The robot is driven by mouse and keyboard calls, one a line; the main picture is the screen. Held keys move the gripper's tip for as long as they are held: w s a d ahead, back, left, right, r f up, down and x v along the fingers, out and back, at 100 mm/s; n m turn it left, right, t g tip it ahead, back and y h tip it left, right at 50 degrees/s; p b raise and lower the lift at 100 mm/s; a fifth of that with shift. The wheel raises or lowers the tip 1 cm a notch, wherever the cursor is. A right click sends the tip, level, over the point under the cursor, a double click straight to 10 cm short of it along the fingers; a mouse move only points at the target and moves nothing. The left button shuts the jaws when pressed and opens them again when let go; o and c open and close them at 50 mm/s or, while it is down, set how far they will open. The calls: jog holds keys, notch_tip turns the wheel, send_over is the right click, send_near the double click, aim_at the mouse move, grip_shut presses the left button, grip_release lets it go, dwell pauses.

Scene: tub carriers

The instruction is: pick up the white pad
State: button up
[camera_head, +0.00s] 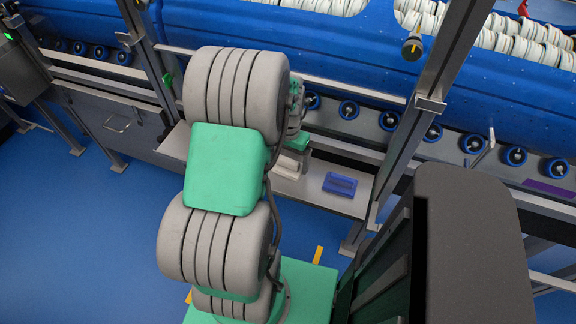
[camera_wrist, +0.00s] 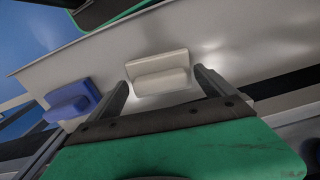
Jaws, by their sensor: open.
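The white pad (camera_wrist: 160,73) is a pale block with a raised ridge, lying on a grey shelf (camera_wrist: 80,55). In the wrist view it sits between and just beyond the two fingertips of my gripper (camera_wrist: 161,82). My gripper is open, with one finger on each side of the pad; I cannot tell whether either touches it. In the head view the white pad (camera_head: 287,166) shows partly behind my arm, on the shelf (camera_head: 318,193) below the conveyor. The fingertips are hidden there.
A blue pad (camera_wrist: 72,102) lies on the shelf to the left in the wrist view, and right of the white pad in the head view (camera_head: 340,184). A metal post (camera_head: 405,150) stands right of the shelf. Blue tub carriers (camera_head: 340,50) run along the conveyor behind.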

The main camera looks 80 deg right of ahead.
aim_at(288, 159)
jog(key=shift+c, duration=0.2)
jog(key=c, duration=1.5)
jog(key=shift+o, duration=0.2)
jog(key=shift+r, duration=0.1)
jog(key=shift+r, duration=0.3)
notch_tip(288, 159, up, 2)
jog(key=shift+r, duration=0.25)
jog(key=s+a+r, duration=0.3)
jog(key=s+r, duration=0.6)
jog(key=s, duration=0.4)
jog(key=shift+s+a+r+b, duration=0.25)
jog(key=shift+a+r+b, duration=0.05)
jog(key=shift+r+b, duration=0.1)
